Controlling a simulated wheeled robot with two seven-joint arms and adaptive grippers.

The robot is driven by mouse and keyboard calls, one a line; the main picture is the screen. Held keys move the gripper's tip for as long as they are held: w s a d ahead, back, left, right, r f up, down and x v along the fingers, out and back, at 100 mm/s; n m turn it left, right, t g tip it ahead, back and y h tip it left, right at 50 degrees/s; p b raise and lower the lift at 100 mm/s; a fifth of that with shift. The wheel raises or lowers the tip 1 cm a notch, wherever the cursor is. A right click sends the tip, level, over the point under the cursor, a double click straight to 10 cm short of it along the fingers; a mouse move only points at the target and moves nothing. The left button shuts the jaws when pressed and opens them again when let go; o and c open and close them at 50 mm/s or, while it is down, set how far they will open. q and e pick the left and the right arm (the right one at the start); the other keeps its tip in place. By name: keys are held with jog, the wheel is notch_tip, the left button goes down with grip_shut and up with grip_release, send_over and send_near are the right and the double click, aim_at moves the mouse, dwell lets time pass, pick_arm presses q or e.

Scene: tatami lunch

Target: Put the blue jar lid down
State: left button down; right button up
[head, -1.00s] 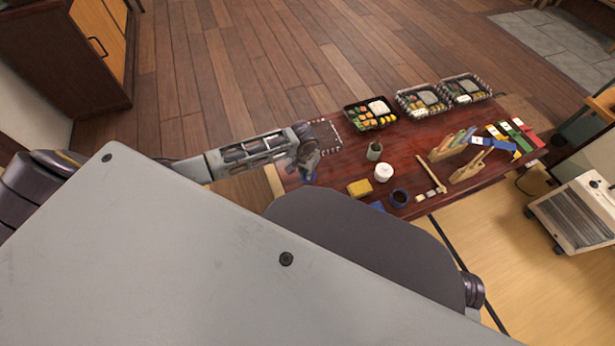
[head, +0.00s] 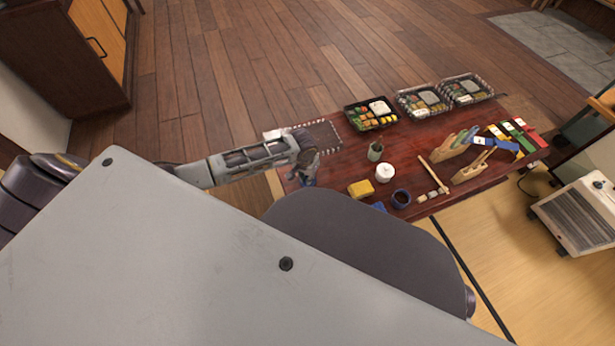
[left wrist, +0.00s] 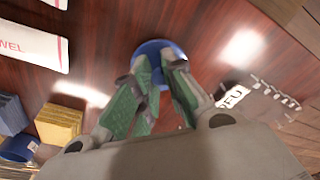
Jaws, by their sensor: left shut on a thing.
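The blue jar lid (left wrist: 160,48) shows in the left wrist view as a round blue shape at the fingertips, partly covered by them. My left gripper (left wrist: 158,72), with green-padded fingers, is shut on the lid over the dark red table. In the head view my left gripper (head: 303,178) is over the left end of the table (head: 340,165). The lid is mostly hidden there. I cannot tell whether the lid touches the tabletop. My right gripper is out of view.
A yellow block (head: 361,188), a dark blue round container (head: 401,198) and a white jar (head: 385,172) stand to the right. Food trays (head: 371,114) line the far edge. A striped-edged packet (left wrist: 262,98) and white packets (left wrist: 28,45) lie near the gripper.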

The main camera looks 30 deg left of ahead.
pick_arm(q)
jog(key=shift+f, duration=0.1)
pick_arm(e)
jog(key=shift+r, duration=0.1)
pick_arm(q)
jog(key=c, duration=1.5)
grip_release()
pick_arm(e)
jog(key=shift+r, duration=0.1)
pick_arm(q)
jog(key=shift+r, duration=0.6)
jog(key=shift+s+r+p, duration=0.25)
jog(key=shift+r+p, duration=0.6)
jog(key=shift+r, duration=1)
jog(key=shift+s+r+p, duration=0.2)
jog(key=shift+r+p, duration=0.65)
jog(key=shift+r, duration=0.95)
jog(key=shift+s+r+p, duration=0.25)
jog(key=shift+r+p, duration=0.6)
jog(key=shift+r, duration=1)
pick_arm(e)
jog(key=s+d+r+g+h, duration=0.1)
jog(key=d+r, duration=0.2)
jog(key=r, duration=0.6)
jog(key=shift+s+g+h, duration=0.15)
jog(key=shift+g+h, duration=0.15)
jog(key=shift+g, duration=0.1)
